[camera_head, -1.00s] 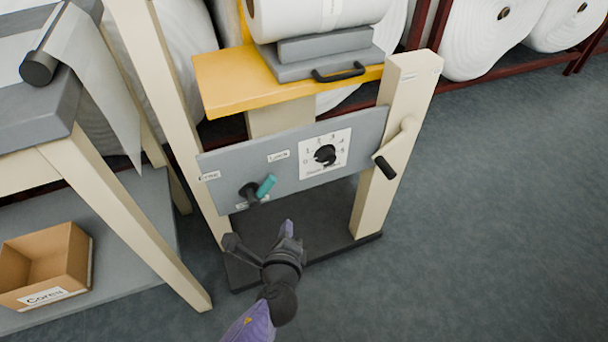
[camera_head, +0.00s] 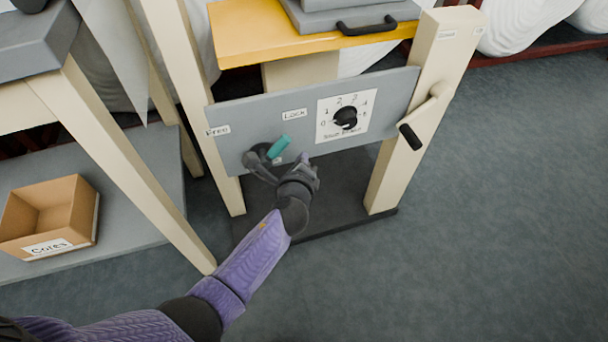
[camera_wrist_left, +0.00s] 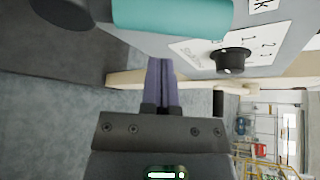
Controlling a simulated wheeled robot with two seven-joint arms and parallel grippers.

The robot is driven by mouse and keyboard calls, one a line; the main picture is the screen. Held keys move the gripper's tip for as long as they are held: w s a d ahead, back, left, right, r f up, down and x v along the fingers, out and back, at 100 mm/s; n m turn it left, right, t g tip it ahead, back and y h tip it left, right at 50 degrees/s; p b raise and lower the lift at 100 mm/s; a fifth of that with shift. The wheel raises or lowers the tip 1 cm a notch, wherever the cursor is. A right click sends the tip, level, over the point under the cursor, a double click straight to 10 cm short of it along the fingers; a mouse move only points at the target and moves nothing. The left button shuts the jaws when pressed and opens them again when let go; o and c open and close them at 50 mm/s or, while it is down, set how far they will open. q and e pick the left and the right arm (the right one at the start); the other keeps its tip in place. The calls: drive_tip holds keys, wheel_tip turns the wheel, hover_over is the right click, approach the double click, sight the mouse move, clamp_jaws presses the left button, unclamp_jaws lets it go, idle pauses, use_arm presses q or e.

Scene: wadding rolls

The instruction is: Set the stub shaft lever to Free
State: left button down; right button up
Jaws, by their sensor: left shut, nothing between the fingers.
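The stub shaft lever has a teal handle (camera_head: 280,146) on a dark hub (camera_head: 256,158) at the lower left of the grey panel (camera_head: 235,118). Its handle points up and to the right, toward the "Lock" label (camera_head: 294,114). The "Free" label (camera_head: 217,130) is at the panel's left end. My left gripper (camera_head: 304,161) is shut and empty, just right of and below the handle. In the left wrist view the shut purple fingers (camera_wrist_left: 161,82) are just below the large teal handle (camera_wrist_left: 172,15). Contact cannot be told. My right gripper is not in view.
A numbered black dial (camera_head: 345,118) is right of the lever. A black-handled crank (camera_head: 410,136) is on the right cream post (camera_head: 425,95). A yellow shelf (camera_head: 250,35) is above the panel. A cardboard box (camera_head: 75,212) stands at left. The floor at right is clear.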

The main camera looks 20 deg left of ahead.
sight(273, 148)
use_arm(q)
drive_tip(key=a+r, duration=0.1)
drive_tip(key=s+a+r+p, duration=0.1)
drive_tip(key=shift+r, duration=0.3)
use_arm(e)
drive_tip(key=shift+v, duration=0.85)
use_arm(q)
drive_tip(key=shift+a, duration=0.1)
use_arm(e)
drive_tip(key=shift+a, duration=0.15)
